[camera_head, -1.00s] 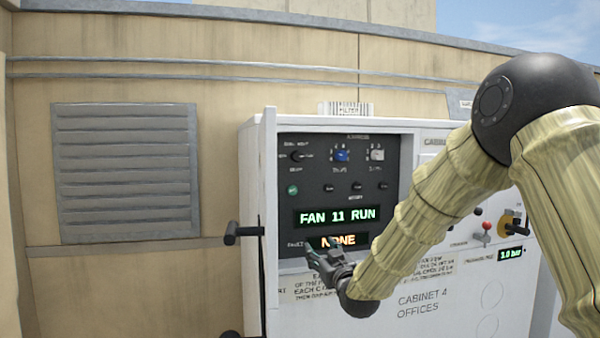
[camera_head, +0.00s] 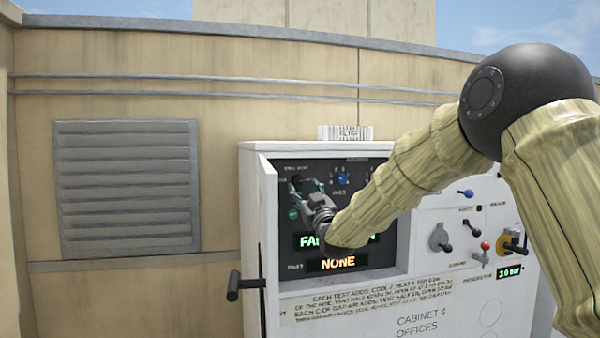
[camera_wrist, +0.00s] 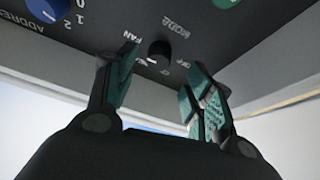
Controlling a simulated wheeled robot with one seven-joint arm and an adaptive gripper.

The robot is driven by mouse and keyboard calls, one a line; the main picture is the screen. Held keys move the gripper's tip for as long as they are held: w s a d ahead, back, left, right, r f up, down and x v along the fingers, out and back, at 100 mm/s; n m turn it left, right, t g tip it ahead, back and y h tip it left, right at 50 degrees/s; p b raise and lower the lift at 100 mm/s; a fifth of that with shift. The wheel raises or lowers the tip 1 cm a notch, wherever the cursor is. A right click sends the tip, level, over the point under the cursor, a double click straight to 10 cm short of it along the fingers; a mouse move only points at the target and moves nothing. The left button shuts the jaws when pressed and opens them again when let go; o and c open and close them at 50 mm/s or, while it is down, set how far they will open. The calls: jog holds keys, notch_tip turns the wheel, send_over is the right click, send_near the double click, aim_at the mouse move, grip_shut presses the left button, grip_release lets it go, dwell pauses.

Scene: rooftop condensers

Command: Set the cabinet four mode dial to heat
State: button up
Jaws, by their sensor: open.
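The mode dial (camera_wrist: 160,54) is a small round black knob with a pale mark. In the wrist view its panel appears upside down, with MODE, FAN and OFF lettering around the dial. The dial is on the dark upper-left panel of cabinet four (camera_head: 420,308); in the head view my gripper partly covers that spot. My gripper (camera_head: 304,187) is open in front of the panel. In the wrist view its two teal-padded fingers (camera_wrist: 158,85) stand on either side of the dial, apart from it. The heat label is not readable in the wrist view.
A blue address dial (camera_head: 342,178) is to the right, and a green button (camera_wrist: 226,3) is near the mode dial. The open panel's white side edge (camera_head: 267,220) and a black handle (camera_head: 234,286) stand at the left. An orange NONE display (camera_head: 338,264) is below.

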aim_at(297, 184)
jog(key=p+x, duration=0.1)
jog(key=x, duration=0.2)
jog(key=shift+w+a, duration=0.1)
jog(key=shift+w+a+p, duration=0.35)
jog(key=shift+w+p, duration=0.1)
jog(key=shift+w, duration=0.1)
jog(key=shift+w+a, duration=0.1)
jog(key=c, duration=0.6)
jog(key=shift+d+f, duration=0.1)
jog(key=shift+d, duration=0.1)
jog(key=c, duration=0.4)
